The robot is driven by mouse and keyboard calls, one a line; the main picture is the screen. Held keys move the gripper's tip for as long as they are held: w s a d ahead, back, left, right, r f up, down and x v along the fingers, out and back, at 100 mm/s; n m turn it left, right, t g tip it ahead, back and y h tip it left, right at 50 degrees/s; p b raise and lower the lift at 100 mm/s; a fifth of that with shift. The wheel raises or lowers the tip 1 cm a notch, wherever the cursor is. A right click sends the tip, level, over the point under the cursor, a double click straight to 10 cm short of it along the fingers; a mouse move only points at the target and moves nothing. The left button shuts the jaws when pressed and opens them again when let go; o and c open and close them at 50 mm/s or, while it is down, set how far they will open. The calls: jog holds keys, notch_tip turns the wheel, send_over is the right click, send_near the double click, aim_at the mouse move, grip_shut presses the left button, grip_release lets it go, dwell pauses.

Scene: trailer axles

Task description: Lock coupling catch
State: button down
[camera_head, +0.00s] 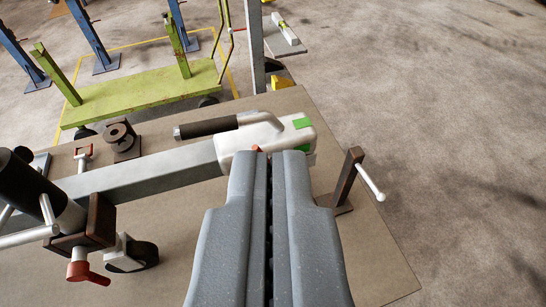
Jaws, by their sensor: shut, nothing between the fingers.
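The trailer coupling (240,143) is a white-silver head with green patches at the end of a grey drawbar (150,172). Its black-gripped handle (212,127) lies along the top, pointing left. My gripper (269,155) is shut and empty, with its tips at the near side of the coupling head. I cannot tell whether the tips touch it. A small red part (257,148), possibly the catch, shows just beyond the fingertips and is mostly hidden by them.
A brown post with a silver lever (347,180) stands right of my gripper on the brown board (385,255). A jockey wheel clamp with a red handle (85,272) is at lower left. A green cart (140,100) stands behind. Open floor lies right.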

jog(key=w+d+f+g+y+p, duration=0.2)
jog(key=w+f+p, duration=0.4)
jog(key=p, duration=0.4)
jog(key=w+d+f+m+g+y+p, duration=0.1)
jog(key=w+d+f+g+p, duration=0.3)
jog(key=p, duration=0.7)
jog(key=w+f+g, duration=0.2)
jog(key=w, duration=0.1)
jog(key=shift+w+d+f+m+y, duration=0.25)
jog(key=shift+w+f+m+y, duration=0.05)
jog(key=shift+f+y, duration=0.1)
jog(key=a+p+x, duration=0.1)
jog(key=a+x, duration=0.1)
jog(key=x, duration=1)
jog(key=shift+a+p, duration=0.3)
jog(key=shift+a, duration=0.2)
jog(key=shift+s+r, duration=0.1)
jog(key=shift+r, duration=0.05)
